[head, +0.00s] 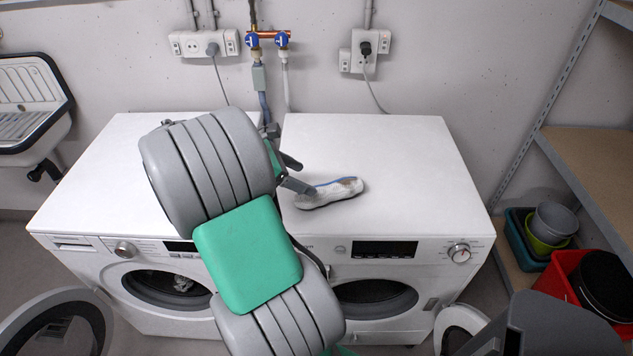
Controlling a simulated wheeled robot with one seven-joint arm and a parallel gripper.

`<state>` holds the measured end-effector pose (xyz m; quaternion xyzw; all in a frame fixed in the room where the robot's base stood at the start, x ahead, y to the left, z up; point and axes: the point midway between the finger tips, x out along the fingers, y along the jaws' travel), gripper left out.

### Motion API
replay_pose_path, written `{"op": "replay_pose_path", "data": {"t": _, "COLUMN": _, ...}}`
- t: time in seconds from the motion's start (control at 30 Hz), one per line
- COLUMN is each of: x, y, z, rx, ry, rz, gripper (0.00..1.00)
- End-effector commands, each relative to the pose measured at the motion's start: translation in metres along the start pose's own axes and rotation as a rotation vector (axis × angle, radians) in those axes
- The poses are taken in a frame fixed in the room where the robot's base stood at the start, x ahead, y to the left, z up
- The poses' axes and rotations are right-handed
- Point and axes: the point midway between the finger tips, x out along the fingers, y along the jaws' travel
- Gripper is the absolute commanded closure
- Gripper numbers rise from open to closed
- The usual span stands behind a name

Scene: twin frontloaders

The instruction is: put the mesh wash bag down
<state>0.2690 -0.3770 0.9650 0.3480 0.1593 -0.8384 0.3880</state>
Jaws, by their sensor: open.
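The mesh wash bag (331,192) is a small, whitish, elongated bundle with a blue-grey streak. It lies on the white top of the right machine (400,150), left of its middle and towards the front. My gripper (304,176) is open, with its dark fingers at the bag's left end. I cannot tell whether a finger touches the bag. My arm hides part of the left machine and the gap between the two machines.
The left machine (100,170) has its round door (58,325) swung open, with laundry inside the drum. A sink (30,95) hangs at far left. Shelving (590,160) stands at right above a red crate (566,278) and bowls. The right machine's top is otherwise clear.

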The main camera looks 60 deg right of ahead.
Motion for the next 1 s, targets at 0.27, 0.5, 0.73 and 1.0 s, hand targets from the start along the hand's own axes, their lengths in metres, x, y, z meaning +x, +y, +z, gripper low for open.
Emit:
{"op": "replay_pose_path", "data": {"t": 0.27, "x": -0.027, "y": 0.000, "z": -0.001, "rx": 0.003, "ry": 0.003, "rz": 0.002, "gripper": 0.27}}
{"op": "replay_pose_path", "data": {"t": 0.5, "x": -0.088, "y": 0.003, "z": -0.062, "rx": 0.282, "ry": 0.250, "rz": 0.171, "gripper": 0.27}}
{"op": "replay_pose_path", "data": {"t": 0.73, "x": -0.194, "y": -0.073, "z": -0.174, "rx": 0.669, "ry": 0.758, "rz": 0.101, "gripper": 0.27}}
{"op": "replay_pose_path", "data": {"t": 1.0, "x": -0.244, "y": -0.182, "z": -0.233, "rx": 0.850, "ry": 0.997, "rz": -0.200, "gripper": 0.27}}
